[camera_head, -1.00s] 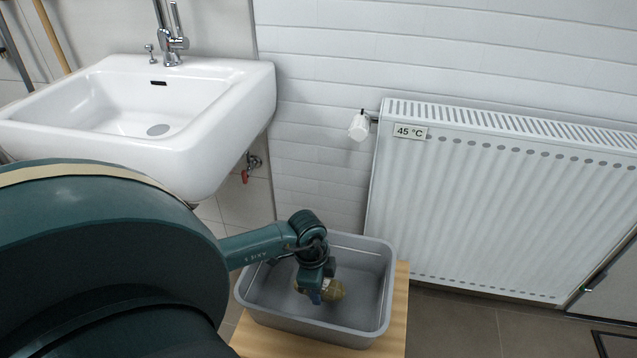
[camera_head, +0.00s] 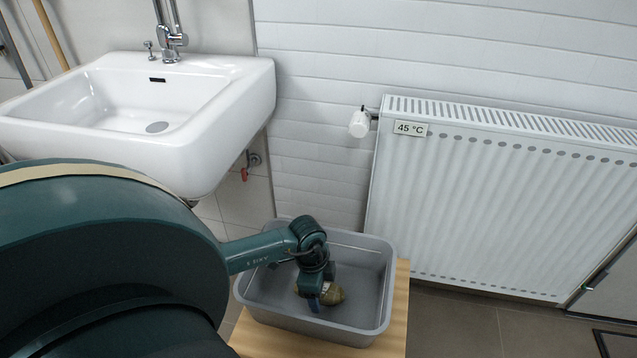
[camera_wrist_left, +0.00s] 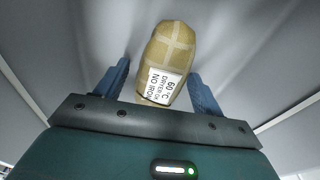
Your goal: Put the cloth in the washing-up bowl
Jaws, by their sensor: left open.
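The cloth is a rolled tan-yellow bundle (camera_head: 334,294) inside the grey washing-up bowl (camera_head: 300,326), near its middle. In the left wrist view the cloth (camera_wrist_left: 170,48) shows pale crossing bands and a white label reading "60 °C DRYER OK NO IRON". My left gripper (camera_head: 315,303) is inside the bowl, pointing down at the cloth. In the left wrist view its two blue fingers (camera_wrist_left: 159,72) are open, one on each side of the cloth's near end, with visible gaps. My gripper hides part of the cloth in the head view. My right gripper is not in view.
The bowl stands on a wooden stand (camera_head: 398,325). A white sink (camera_head: 225,125) is on the wall at the left, above and behind my arm. A white radiator (camera_head: 500,210) marked 45 °C is at the right. Tiled floor (camera_head: 455,325) is clear right of the stand.

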